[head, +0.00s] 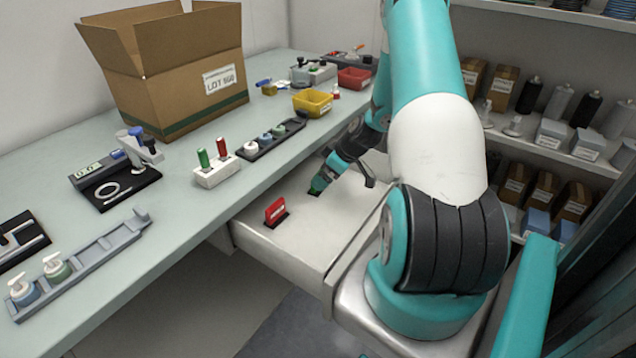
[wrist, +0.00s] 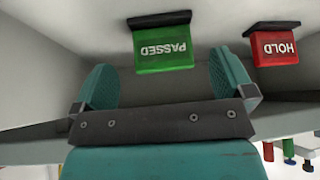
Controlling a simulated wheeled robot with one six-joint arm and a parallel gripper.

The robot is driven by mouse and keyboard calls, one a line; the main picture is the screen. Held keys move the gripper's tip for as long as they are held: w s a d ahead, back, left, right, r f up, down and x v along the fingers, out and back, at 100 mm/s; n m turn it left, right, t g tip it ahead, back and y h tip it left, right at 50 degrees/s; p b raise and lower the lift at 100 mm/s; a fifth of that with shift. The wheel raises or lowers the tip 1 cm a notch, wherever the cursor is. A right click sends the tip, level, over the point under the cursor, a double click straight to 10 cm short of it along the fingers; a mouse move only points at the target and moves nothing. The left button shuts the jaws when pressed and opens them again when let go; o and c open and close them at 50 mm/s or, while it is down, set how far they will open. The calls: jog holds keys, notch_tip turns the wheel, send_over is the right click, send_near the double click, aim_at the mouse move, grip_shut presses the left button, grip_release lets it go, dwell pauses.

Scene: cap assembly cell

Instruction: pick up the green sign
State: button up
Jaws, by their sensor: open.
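The green sign (wrist: 163,50) with the word PASSED shows upside down in the wrist view, on a dark base. It stands beyond the open fingers of my gripper (wrist: 162,76), lined up with the gap between them, and I see no finger touching it. In the head view my gripper (head: 319,184) is low over the white drawer-like surface, right at the green sign's place. There only a small dark green part of the sign (head: 314,193) shows, the rest hidden by the gripper.
A red HOLD sign (head: 275,211) stands on the same white surface (head: 300,245), close to my gripper; it also shows in the wrist view (wrist: 277,47). The pale green bench (head: 190,215) runs along the left with a cardboard box (head: 180,85), a white holder (head: 217,174) and a yellow bin (head: 312,103).

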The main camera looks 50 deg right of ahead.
jog(key=x, duration=0.4)
jog(key=shift+w+a+f, duration=0.15)
jog(key=shift+a+f, duration=0.05)
jog(key=shift+a, duration=0.05)
jog(key=c, duration=1)
